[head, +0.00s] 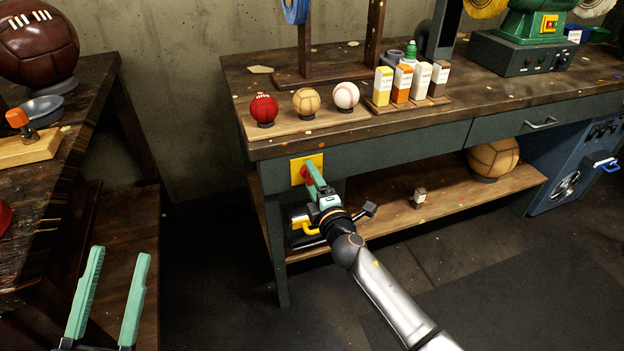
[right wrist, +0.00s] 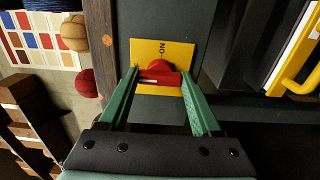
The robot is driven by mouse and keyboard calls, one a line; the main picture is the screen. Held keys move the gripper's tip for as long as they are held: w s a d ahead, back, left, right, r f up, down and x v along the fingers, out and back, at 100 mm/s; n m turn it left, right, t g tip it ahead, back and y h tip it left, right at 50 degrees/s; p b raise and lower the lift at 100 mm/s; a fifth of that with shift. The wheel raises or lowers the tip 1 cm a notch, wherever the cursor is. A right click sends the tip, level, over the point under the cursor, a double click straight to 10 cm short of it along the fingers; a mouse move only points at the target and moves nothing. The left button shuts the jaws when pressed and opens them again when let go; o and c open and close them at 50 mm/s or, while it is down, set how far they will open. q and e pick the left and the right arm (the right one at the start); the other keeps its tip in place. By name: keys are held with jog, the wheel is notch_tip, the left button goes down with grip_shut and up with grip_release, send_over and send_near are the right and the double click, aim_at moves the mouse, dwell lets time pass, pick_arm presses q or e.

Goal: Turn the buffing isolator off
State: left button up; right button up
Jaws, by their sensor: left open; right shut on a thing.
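The buffing isolator is a yellow plate (head: 297,170) with a red rotary handle (head: 308,177) on the front of the workbench, at its left end. In the right wrist view the yellow plate (right wrist: 150,49) carries the letters ON, and the red handle (right wrist: 160,78) lies crosswise between my fingers. My right gripper (head: 313,178) is shut on the handle, with a green finger at each end in the wrist view (right wrist: 160,83). The fingers hide part of the plate in the head view. My left gripper (head: 120,253) is open and empty at the lower left.
The workbench (head: 350,138) bears small balls, several little boxes (head: 402,84) and a green buffing machine (head: 530,22). A yellow handle (head: 311,228) is below the isolator, close to my right wrist. A lower shelf (head: 460,190) holds a ball. Another table (head: 70,160) stands left.

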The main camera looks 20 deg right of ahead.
dwell(0.4)
jog(key=o, duration=0.9)
pick_arm(q)
jog(key=shift+r, duration=0.3)
pick_arm(e)
jog(key=o, duration=0.5)
jog(key=shift+c, duration=0.2)
pick_arm(q)
notch_tip(320, 180, down, 7)
jog(key=w+n+g+y+p, duration=0.1)
jog(key=w+n+g+y, duration=0.1)
jog(key=y, duration=0.1)
jog(key=shift+w+a+r, duration=0.2)
jog(key=shift+a, duration=0.1)
pick_arm(e)
jog(key=s, duration=1.2)
jog(key=shift+s+d, duration=0.25)
